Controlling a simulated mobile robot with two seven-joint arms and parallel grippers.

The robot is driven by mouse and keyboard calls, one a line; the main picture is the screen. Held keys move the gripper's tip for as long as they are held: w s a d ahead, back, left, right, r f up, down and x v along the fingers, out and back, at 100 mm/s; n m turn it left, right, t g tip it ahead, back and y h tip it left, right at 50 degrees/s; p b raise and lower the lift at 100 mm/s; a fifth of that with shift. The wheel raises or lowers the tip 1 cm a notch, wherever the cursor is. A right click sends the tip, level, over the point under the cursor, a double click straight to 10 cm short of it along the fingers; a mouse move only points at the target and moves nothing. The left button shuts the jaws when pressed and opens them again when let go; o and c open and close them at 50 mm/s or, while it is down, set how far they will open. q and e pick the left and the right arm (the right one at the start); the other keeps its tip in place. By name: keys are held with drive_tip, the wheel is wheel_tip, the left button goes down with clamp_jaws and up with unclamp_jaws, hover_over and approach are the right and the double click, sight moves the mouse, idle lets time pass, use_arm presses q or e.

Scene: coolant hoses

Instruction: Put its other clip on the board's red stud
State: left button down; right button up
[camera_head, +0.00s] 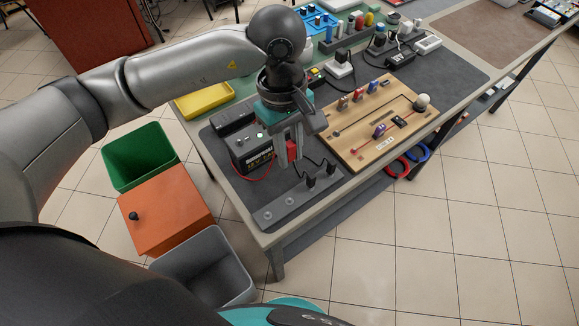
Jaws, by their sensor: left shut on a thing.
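My left gripper (289,158) points down over the dark mat, just right of the black battery (251,152) in the head view. It is shut on a small red clip (292,150), which is partly hidden by the fingers. A thin red lead (259,178) loops in front of the battery; its full path is hard to follow. The wooden board (349,152) lies to the right of the gripper. It carries small red and blue parts along its back left side, and a red-and-purple part (379,131) near the front. I cannot tell which is the red stud. My right gripper is not in view.
A grey strip (275,208) with dark upright plugs lies at the table's front edge. A yellow tray (204,101), grey socket blocks and a blue rack (318,22) stand further back. Green, orange and grey bins (207,268) stand on the floor at the left.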

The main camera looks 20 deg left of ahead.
sight(290, 144)
use_arm(q)
wheel_tip(290, 144, up, 3)
drive_tip(key=shift+r+p, duration=0.5)
drive_tip(key=shift+r, duration=0.95)
